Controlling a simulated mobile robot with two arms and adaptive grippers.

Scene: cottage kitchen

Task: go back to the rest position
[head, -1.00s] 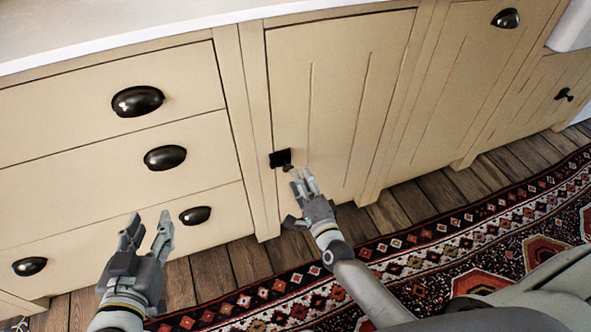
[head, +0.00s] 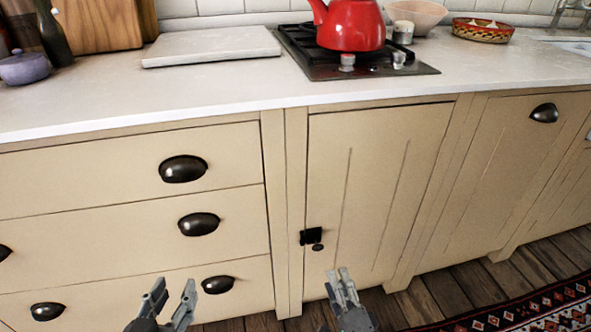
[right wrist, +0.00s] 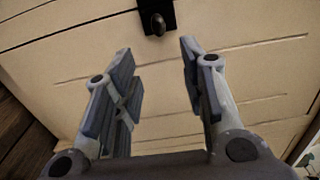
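My left gripper (head: 172,298) is low in the head view, in front of the bottom drawers. Its two fingers are apart with nothing between them. My right gripper (head: 343,280) is low in front of the narrow cabinet door (head: 378,190), below its black latch (head: 311,237). The right wrist view shows the right gripper (right wrist: 157,60) with its fingers well apart and empty, and the latch (right wrist: 157,16) with its knob at the top, apart from the fingers. The door looks closed.
The counter (head: 150,102) runs above the drawers. On it are a black hob (head: 385,70) with a red kettle (head: 350,25), a pale board (head: 212,47), a lilac pot (head: 23,69) and bowls. A patterned rug (head: 535,312) lies on the wooden floor at lower right.

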